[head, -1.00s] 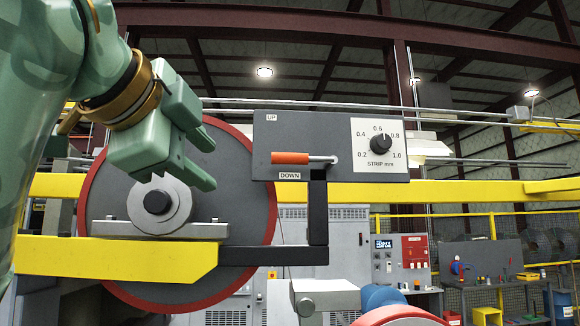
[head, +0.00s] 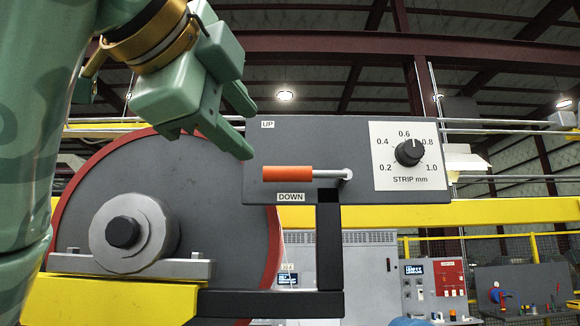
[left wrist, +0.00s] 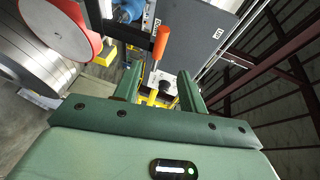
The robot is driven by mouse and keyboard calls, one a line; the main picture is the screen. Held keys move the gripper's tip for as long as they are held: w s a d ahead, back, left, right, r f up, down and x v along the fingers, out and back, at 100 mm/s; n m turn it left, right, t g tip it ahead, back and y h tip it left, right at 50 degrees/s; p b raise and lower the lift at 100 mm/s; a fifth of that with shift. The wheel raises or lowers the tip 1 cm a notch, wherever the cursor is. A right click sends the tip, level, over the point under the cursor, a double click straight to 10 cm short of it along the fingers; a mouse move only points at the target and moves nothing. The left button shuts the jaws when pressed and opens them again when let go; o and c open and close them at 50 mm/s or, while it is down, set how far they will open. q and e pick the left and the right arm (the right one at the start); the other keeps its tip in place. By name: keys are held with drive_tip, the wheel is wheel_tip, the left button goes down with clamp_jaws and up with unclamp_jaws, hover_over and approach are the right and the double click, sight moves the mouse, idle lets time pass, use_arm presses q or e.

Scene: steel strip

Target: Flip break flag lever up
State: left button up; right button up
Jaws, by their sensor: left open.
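The break flag lever has an orange handle (head: 287,174) on a silver rod, pivoting at its right end on a grey panel (head: 300,143). It lies level, pointing left, just above the DOWN label (head: 291,197); the UP label (head: 267,125) is at the panel's top left. My left gripper (head: 243,125) is open and empty, up and left of the handle, its fingers pointing right toward the panel's left edge. In the left wrist view the orange handle (left wrist: 161,42) shows beyond the gap between the open fingers (left wrist: 155,85), apart from them. My right gripper is not in view.
A STRIP mm knob (head: 409,152) sits on the panel's right side. A large red-rimmed grey wheel (head: 180,190) stands left of the panel, with a yellow beam (head: 110,300) below it. A black bracket (head: 328,245) holds the panel. Space in front of the panel looks clear.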

sight(284, 170)
use_arm(q)
drive_tip(key=p+x, duration=0.7)
drive_tip(key=x, duration=0.5)
drive_tip(key=shift+w+r, duration=0.1)
drive_tip(key=shift+w, duration=0.05)
drive_tip(key=shift+w+d, duration=0.15)
drive_tip(key=shift+w, duration=0.15)
drive_tip(key=shift+w+d+f+p, duration=0.15)
drive_tip(key=shift+w+f+p, duration=0.1)
drive_tip(key=shift+p, duration=0.15)
drive_tip(key=shift+w+d+f, duration=0.1)
drive_tip(key=shift+w, duration=0.05)
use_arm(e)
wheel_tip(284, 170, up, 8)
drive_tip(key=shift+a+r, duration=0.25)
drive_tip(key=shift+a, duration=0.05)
use_arm(q)
clamp_jaws()
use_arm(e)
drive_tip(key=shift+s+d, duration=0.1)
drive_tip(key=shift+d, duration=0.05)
